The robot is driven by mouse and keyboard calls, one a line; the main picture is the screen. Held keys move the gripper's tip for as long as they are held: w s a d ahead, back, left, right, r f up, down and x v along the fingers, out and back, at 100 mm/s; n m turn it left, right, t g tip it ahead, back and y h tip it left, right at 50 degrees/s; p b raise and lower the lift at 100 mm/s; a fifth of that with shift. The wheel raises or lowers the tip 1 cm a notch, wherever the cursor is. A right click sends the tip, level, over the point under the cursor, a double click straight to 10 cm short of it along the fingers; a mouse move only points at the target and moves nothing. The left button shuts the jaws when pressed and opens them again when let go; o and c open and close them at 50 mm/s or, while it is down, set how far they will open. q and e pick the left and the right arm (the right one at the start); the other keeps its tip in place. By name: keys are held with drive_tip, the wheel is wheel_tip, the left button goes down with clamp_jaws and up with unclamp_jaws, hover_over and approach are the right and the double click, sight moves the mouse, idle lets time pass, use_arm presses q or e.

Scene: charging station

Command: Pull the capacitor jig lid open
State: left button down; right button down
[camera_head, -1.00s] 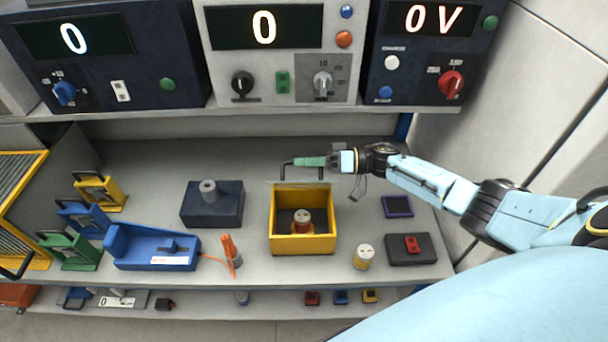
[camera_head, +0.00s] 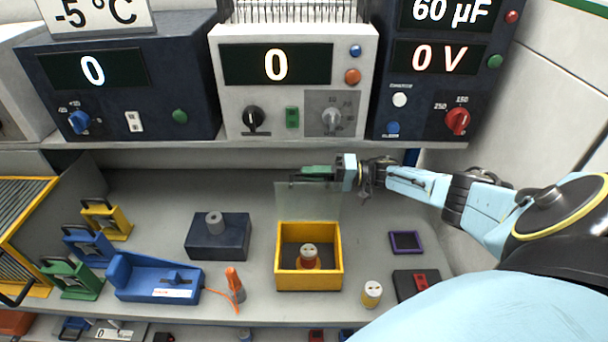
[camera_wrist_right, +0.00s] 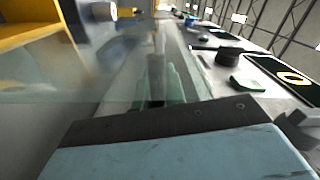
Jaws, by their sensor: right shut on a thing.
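The capacitor jig is an open-topped yellow box (camera_head: 309,281) in the middle of the bench, with an orange capacitor with a pale top (camera_head: 309,257) standing inside. Its clear lid (camera_head: 308,203) stands about upright at the box's back edge. My right gripper (camera_head: 318,172) is at the lid's top edge, shut on the lid handle, which the fingers mostly hide. In the right wrist view the fingers (camera_wrist_right: 158,95) show blurred through the clear lid pane, with the yellow box wall (camera_wrist_right: 35,35) at upper left. My left gripper is not in view.
A loose yellow capacitor (camera_head: 372,294) stands right of the box, near a dark block with a red part (camera_head: 419,284) and a purple-rimmed pad (camera_head: 406,242). A dark block (camera_head: 218,238) and blue cradle (camera_head: 152,279) lie left. The instrument shelf (camera_head: 290,145) overhangs behind the lid.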

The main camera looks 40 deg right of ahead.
drive_tip(key=shift+f, duration=0.1)
drive_tip(key=c, duration=1.5)
unclamp_jaws()
drive_tip(key=b+v, duration=0.3)
drive_tip(key=v, duration=1)
drive_tip(key=shift+d, duration=0.2)
drive_tip(key=shift+s, duration=0.1)
